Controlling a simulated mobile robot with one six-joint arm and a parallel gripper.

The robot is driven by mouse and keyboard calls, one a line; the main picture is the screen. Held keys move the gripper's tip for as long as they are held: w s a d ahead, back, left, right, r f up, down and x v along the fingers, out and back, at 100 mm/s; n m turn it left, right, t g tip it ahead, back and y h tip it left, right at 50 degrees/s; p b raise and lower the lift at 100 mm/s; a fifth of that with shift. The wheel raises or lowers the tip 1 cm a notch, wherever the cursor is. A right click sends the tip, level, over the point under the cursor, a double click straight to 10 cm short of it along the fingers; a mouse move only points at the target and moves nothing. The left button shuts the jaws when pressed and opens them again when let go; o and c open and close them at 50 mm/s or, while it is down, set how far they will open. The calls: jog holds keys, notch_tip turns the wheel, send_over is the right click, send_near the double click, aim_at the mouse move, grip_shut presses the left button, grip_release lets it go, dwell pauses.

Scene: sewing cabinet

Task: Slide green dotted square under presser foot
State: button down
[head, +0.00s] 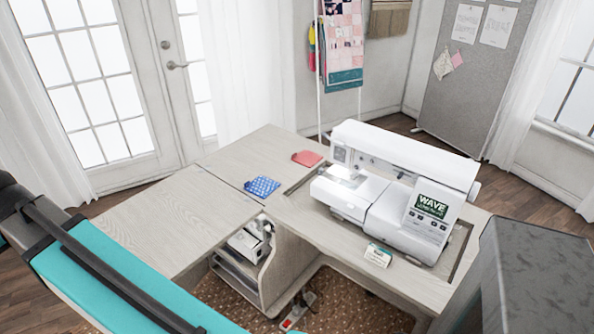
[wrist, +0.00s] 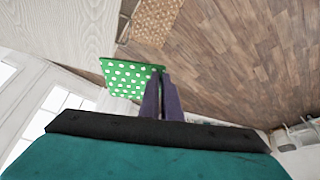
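A green square with white dots (wrist: 125,78) shows in the wrist view. Its right edge lies at the tips of my gripper (wrist: 162,74), whose two dark fingers are close together and appear shut on it. The square hangs over the floor beside a pale wooden surface. Neither the square nor my gripper shows in the head view. The white sewing machine (head: 400,160) stands on the cabinet top in the head view. Its presser foot, near the lit needle area (head: 343,176), is too small to make out.
A blue patterned square (head: 262,186) and a red square (head: 307,158) lie on the cabinet top (head: 225,160) left of the machine. A small white card (head: 378,255) stands near its front edge. The left leaf (head: 165,225) is clear. A grey block (head: 535,280) is at lower right.

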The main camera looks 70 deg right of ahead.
jog(key=s+d+f+m+g+h+p, duration=0.15)
jog(key=s+d+m, duration=0.25)
jog(key=d, duration=0.9)
jog(key=s+d+f+m+h+p, duration=0.1)
jog(key=s+d+m+p, duration=0.2)
jog(key=d, duration=1)
jog(key=s+d+f+m+g+h+p, duration=0.1)
jog(key=s+d+m, duration=0.3)
jog(key=d, duration=0.8)
jog(key=s+d+f+m+g+p, duration=0.1)
jog(key=s+d+m, duration=0.4)
jog(key=s+d, duration=0.7)
jog(key=s+d+f+m+g+h+p, duration=0.1)
jog(key=s+d+f+m+g+p, duration=0.1)
jog(key=s+d, duration=1)
jog(key=s+m+g+p, duration=0.1)
jog(key=s+m+p, duration=0.1)
jog(key=s, duration=0.7)
jog(key=shift+d+m, duration=0.35)
jog(key=shift+m, duration=0.05)
jog(key=shift+d+f+h, duration=0.2)
jog(key=shift+h, duration=0.05)
jog(key=shift+s+d+f+b, duration=0.25)
jog(key=shift+d+f+b, duration=0.4)
jog(key=shift+d+f, duration=0.55)
jog(key=shift+d+f+b, duration=0.15)
jog(key=shift+f+b, duration=0.3)
jog(key=shift+f, duration=0.15)
